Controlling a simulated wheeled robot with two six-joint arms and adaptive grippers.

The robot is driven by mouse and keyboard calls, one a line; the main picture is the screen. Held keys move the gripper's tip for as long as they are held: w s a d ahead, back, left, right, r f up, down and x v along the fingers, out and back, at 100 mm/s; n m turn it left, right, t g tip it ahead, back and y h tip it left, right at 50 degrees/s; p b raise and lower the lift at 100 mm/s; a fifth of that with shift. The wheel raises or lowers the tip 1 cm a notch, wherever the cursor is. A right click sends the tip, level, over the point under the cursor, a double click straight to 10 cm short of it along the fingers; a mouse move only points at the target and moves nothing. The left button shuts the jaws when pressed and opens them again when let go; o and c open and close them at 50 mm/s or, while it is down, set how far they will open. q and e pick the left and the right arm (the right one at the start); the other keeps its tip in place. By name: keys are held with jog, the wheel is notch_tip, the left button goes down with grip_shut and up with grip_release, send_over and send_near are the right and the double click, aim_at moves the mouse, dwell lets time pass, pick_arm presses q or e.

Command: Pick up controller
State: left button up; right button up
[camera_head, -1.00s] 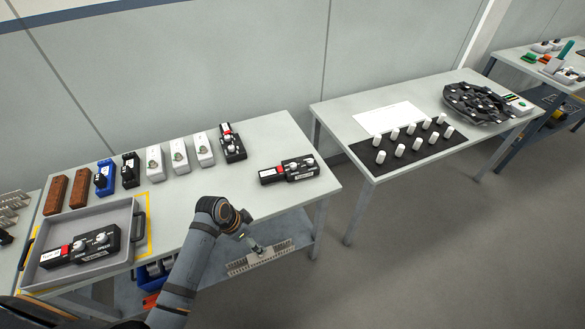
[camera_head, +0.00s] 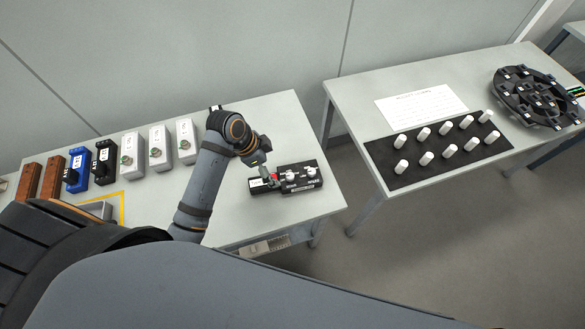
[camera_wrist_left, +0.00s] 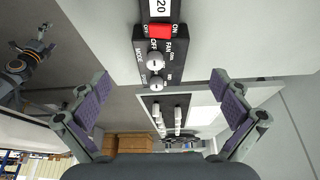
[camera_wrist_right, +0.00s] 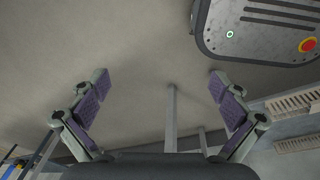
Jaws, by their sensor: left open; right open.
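A black controller (camera_head: 304,177) with white knobs and a red switch lies on the right part of the near table. In the left wrist view the controller (camera_wrist_left: 158,60) is ahead of the fingers, with its red switch, knobs and "FAN" and "MODE" labels showing. My left gripper (camera_head: 266,176) is over the controller's left end. In the left wrist view the left gripper (camera_wrist_left: 160,95) has its fingers spread wide with nothing between them. My right gripper (camera_wrist_right: 160,85) is open and empty in the right wrist view, over the floor.
White boxes (camera_head: 160,148), black and blue units and brown blocks stand in a row on the near table (camera_head: 235,210). A second table to the right holds a black mat (camera_head: 412,172) with white cylinders, a paper sheet (camera_head: 420,106) and a round black fixture (camera_head: 535,98).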

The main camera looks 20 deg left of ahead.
aim_at(284, 177)
pick_arm(q)
jog(key=x, duration=0.3)
jog(key=shift+s+d+f, duration=0.3)
jog(key=shift+f, duration=0.05)
jog(key=shift+w+d+f+p, duration=0.15)
jog(key=shift+w+f+p, duration=0.3)
jog(key=shift+f, duration=0.25)
jog(key=x, duration=0.3)
jog(key=shift+w+f+p, duration=0.15)
jog(key=shift+f+p, duration=0.15)
jog(key=shift+f, duration=0.1)
jog(key=shift+w+d+f, duration=0.1)
jog(key=shift+d+f, duration=0.05)
jog(key=shift+f, duration=0.15)
jog(key=c, duration=1.1)
pick_arm(e)
jog(key=shift+s+r, duration=0.45)
jog(key=shift+r, duration=0.4)
